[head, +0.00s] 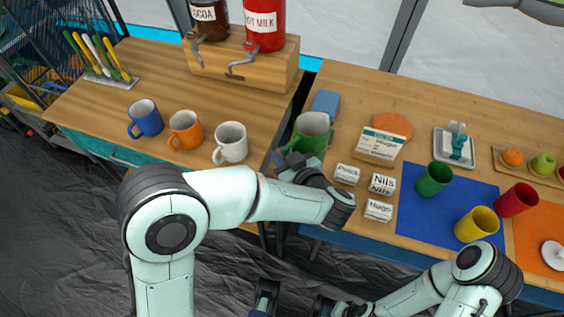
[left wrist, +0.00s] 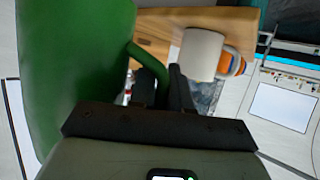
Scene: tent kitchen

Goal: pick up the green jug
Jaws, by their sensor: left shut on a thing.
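The green jug (head: 312,133) is at the left edge of the right-hand table in the head view, beside the gap between the tables. It looks upright; whether its base touches the table is hidden. My left gripper (head: 293,164) is at its near side. In the left wrist view the jug (left wrist: 70,70) fills the left side, and its handle (left wrist: 150,62) runs down between the fingers (left wrist: 161,92). The left gripper is shut on this handle. My right gripper (head: 292,303) is low at the bottom edge, its dark fingers apart and empty.
A white mug (head: 230,143), an orange mug (head: 185,129) and a blue mug (head: 145,118) stand on the left table. Green (head: 434,179) and yellow cups (head: 477,224) are farther right.

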